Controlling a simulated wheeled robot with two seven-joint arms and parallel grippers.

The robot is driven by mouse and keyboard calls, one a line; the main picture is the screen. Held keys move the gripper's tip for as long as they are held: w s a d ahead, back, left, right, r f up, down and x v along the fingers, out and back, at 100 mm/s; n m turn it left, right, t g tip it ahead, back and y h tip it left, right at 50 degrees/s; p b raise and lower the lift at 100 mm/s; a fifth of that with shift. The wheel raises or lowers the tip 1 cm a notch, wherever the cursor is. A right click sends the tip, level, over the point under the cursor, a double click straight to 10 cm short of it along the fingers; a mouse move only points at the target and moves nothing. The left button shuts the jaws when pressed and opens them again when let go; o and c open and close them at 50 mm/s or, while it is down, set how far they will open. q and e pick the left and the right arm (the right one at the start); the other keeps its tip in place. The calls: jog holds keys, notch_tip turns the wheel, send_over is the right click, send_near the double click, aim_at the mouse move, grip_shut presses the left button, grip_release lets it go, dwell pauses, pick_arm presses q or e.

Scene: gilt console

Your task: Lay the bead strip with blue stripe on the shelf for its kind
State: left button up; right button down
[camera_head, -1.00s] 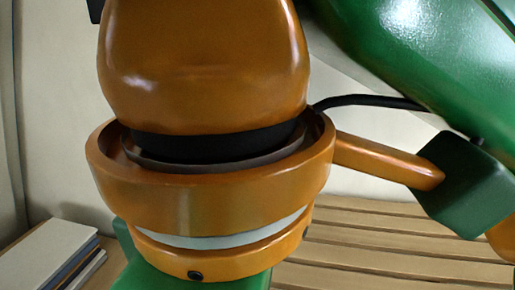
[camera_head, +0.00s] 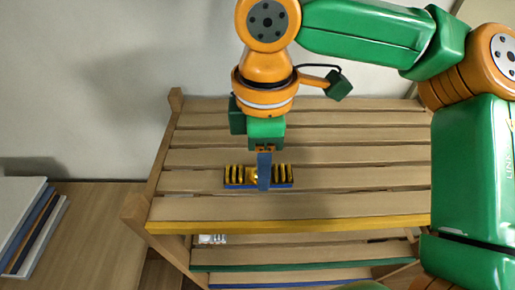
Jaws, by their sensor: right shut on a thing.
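The bead strip (camera_head: 282,176) has yellow and dark beads and a blue stripe along its front edge. It is level over the slatted top shelf; whether it touches the slats I cannot tell. My right gripper (camera_head: 264,182) points down and is shut on the middle of the strip, hiding that part. The wooden rack has a yellow-edged top shelf (camera_head: 330,226), a green-edged shelf (camera_head: 310,264) below it and a blue-edged shelf (camera_head: 290,284) at the bottom of the picture. My left gripper is not in view.
A small whitish item (camera_head: 212,239) lies at the left of the green-edged shelf. A stack of books (camera_head: 28,225) lies on the wooden surface at the left. The top shelf is otherwise bare. Rack posts (camera_head: 137,212) stand at its left side.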

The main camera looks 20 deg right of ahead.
jog(key=shift+s+f, duration=0.15)
jog(key=shift+s, duration=0.1)
jog(key=shift+f, duration=0.1)
jog(key=shift+c, duration=2.2)
grip_release()
jog(key=shift+w+f, duration=0.1)
notch_tip(320, 180, up, 8)
jog(key=shift+f, duration=0.1)
